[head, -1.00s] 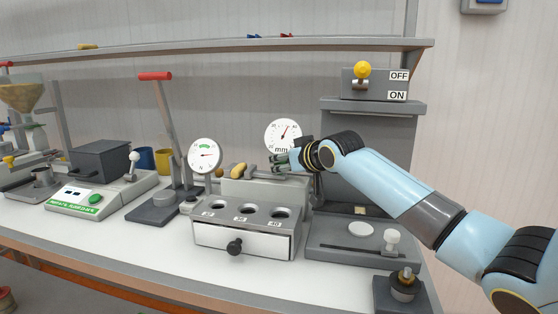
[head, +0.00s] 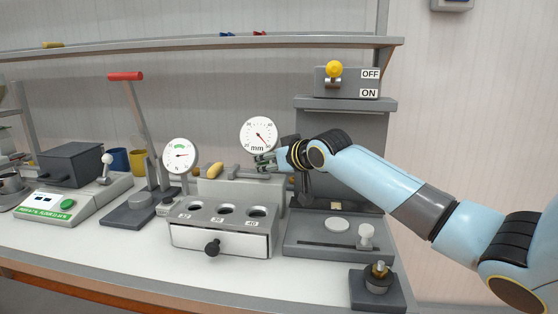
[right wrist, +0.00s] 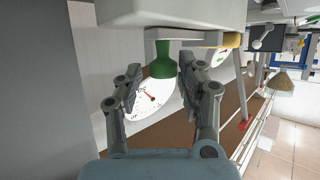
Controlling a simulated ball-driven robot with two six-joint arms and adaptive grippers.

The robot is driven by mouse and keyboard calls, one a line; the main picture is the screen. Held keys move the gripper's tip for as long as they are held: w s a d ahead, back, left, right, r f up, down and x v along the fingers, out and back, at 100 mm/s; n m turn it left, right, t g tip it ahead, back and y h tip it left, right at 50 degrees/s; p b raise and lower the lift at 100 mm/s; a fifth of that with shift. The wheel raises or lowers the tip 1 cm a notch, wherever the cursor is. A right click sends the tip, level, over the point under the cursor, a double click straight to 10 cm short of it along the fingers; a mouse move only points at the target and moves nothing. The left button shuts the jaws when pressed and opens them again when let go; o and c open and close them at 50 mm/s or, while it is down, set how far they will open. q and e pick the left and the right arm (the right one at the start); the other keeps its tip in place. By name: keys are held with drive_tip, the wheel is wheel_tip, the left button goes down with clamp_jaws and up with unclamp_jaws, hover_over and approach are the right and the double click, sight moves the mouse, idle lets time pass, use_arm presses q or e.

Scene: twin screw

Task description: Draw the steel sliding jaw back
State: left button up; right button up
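The tester (head: 262,187) stands mid-bench with an "N" dial (head: 180,156) and an "mm" dial (head: 258,135) above it. A yellow piece (head: 211,171) lies along its top, left of my right gripper. In the right wrist view, a green knob (right wrist: 161,62) hangs from a light grey bar (right wrist: 200,38), likely the sliding jaw's mount, with the yellow piece (right wrist: 232,41) at its far end. My right gripper (right wrist: 158,66) has its fingers apart, one each side of the knob. The right finger is close to it; contact is unclear. My left gripper is out of view.
A grey drawer unit (head: 222,240) with round holes stands in front of the tester. To the right are a grey stand (head: 345,130) with an ON/OFF switch box and a slotted base (head: 300,243). A red-handled lever (head: 126,76) stands left. A shelf (head: 200,51) runs above.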

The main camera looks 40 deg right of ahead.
drive_tip(key=d+v, duration=0.1)
drive_tip(key=v, duration=1)
drive_tip(key=shift+s+a, duration=0.2)
drive_tip(key=shift+a, duration=0.3)
